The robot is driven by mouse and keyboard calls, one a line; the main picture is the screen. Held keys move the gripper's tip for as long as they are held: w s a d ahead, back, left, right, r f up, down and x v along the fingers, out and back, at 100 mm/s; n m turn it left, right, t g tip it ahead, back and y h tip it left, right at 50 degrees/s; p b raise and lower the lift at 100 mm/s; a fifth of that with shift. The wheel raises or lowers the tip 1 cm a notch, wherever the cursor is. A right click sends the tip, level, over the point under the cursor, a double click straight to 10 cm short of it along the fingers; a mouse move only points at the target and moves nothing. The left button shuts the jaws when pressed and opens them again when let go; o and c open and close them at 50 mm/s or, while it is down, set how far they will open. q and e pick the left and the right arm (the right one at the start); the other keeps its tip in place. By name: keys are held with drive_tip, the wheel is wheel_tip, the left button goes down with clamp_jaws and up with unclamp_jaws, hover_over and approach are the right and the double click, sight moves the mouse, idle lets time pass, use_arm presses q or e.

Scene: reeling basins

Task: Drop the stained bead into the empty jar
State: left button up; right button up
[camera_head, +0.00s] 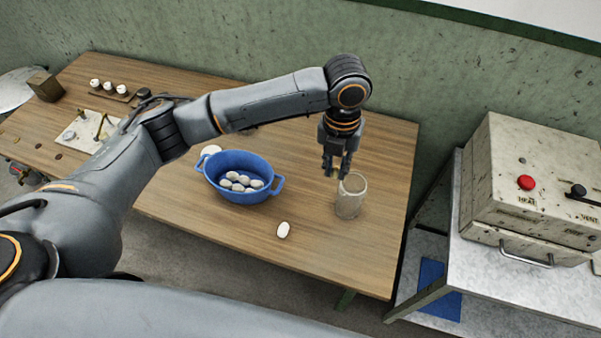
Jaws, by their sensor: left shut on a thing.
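My left gripper (337,166) points down, just above and slightly left of the mouth of the clear glass jar (350,198). My right gripper is not in view.
A blue basin (213,189) with several white oval pieces stands left of the jar. One white oval piece (283,230) lies on the table (240,235) in front. A metal box with a red button (526,182) stands on a bench at right.

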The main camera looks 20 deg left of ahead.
use_arm(q)
drive_tip(key=w+d+f+b, duration=0.2)
drive_tip(key=b, duration=0.1)
drive_tip(key=w+f+b, duration=0.1)
drive_tip(key=f, duration=0.1)
drive_tip(key=shift+d+b, duration=0.35)
drive_tip(key=shift+d, duration=0.05)
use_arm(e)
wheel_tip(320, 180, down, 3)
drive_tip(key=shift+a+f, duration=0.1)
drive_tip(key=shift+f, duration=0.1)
use_arm(q)
drive_tip(key=o, duration=0.7)
wheel_tip(320, 180, up, 12)
idle(0.4)
